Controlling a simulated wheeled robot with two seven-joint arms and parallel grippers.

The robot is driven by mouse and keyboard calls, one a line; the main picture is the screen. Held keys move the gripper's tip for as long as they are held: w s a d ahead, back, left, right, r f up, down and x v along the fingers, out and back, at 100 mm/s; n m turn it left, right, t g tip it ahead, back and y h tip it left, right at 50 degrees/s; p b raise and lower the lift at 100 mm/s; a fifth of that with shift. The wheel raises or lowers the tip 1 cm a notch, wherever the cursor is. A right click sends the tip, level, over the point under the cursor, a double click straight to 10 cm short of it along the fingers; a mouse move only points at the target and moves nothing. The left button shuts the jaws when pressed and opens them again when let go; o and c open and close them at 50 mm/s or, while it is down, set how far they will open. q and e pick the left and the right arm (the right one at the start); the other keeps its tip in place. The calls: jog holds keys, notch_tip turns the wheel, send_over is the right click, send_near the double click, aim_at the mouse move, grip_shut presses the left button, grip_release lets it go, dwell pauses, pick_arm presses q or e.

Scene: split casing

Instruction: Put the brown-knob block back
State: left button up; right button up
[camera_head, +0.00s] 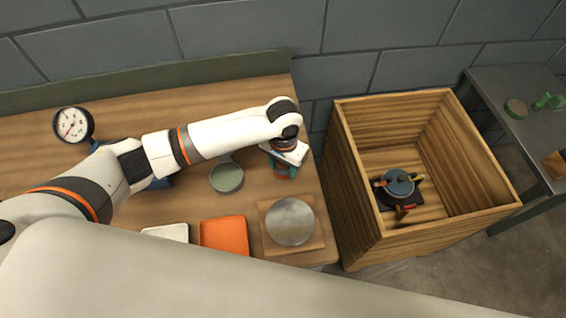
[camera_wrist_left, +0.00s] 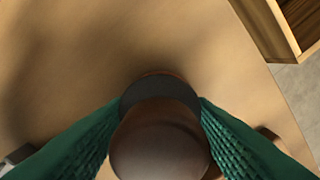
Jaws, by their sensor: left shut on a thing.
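My left gripper (camera_head: 284,167) is over the right end of the wooden bench. Its green fingers are shut on the brown-knob block (camera_wrist_left: 160,150), whose round brown knob and dark collar fill the lower middle of the left wrist view. The arm and fingers mostly hide the block in the head view. I cannot tell whether its base touches the bench. My right gripper is not in view.
The bench (camera_head: 150,105) carries a gauge (camera_head: 72,125), a grey-green round dish (camera_head: 227,177), a white tray (camera_head: 166,233), an orange tray (camera_head: 224,236) and a metal disc (camera_head: 290,221) on a board. A deep wooden crate (camera_head: 352,190) holds a dark round casing (camera_head: 398,183).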

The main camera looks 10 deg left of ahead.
pick_arm(q)
jog(key=shift+f, duration=0.1)
jog(key=o, duration=0.9)
jog(key=shift+o, duration=0.2)
notch_tip(320, 180, up, 12)
jog(key=shift+r+b, duration=0.15)
jog(key=shift+b, duration=0.4)
